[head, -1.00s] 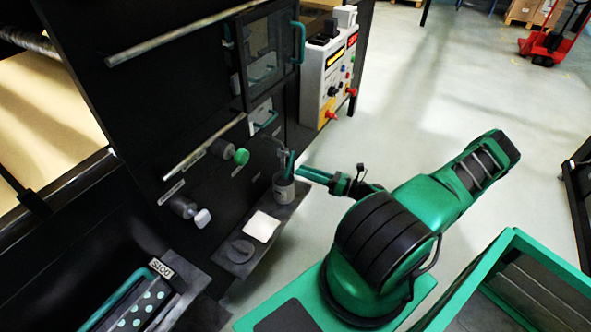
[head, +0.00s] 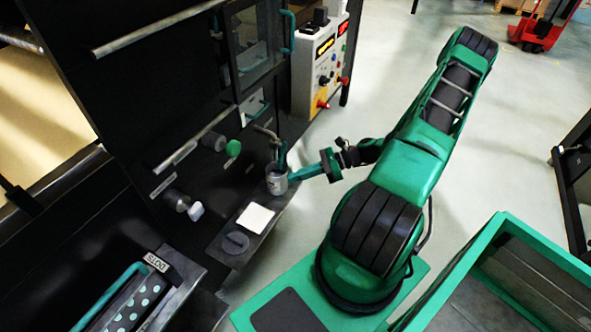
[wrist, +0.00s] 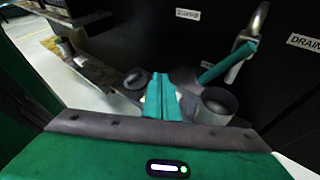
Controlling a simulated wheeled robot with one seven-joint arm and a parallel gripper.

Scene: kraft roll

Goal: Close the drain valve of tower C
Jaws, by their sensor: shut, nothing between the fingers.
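The drain valve's bent metal pipe (head: 266,131) sticks out from the dark panel, with its teal lever (head: 283,154) pointing downward. In the wrist view the lever (wrist: 228,62) slants down to the left from the pipe (wrist: 254,22), beside a "DRAIN" label (wrist: 305,42) whose end is cut off. A grey cup (head: 277,182) stands under the pipe; it also shows in the wrist view (wrist: 216,104). My gripper (head: 293,180) is beside the cup, on its right in the head view. In the wrist view its teal fingers (wrist: 162,82) are together and empty, left of the lever and apart from it.
A narrow dark shelf holds the cup, a white pad (head: 255,217) and a round dark disc (head: 235,242). A green knob (head: 233,148) and a white-tipped knob (head: 195,210) project from the panel. A control box (head: 320,70) stands behind.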

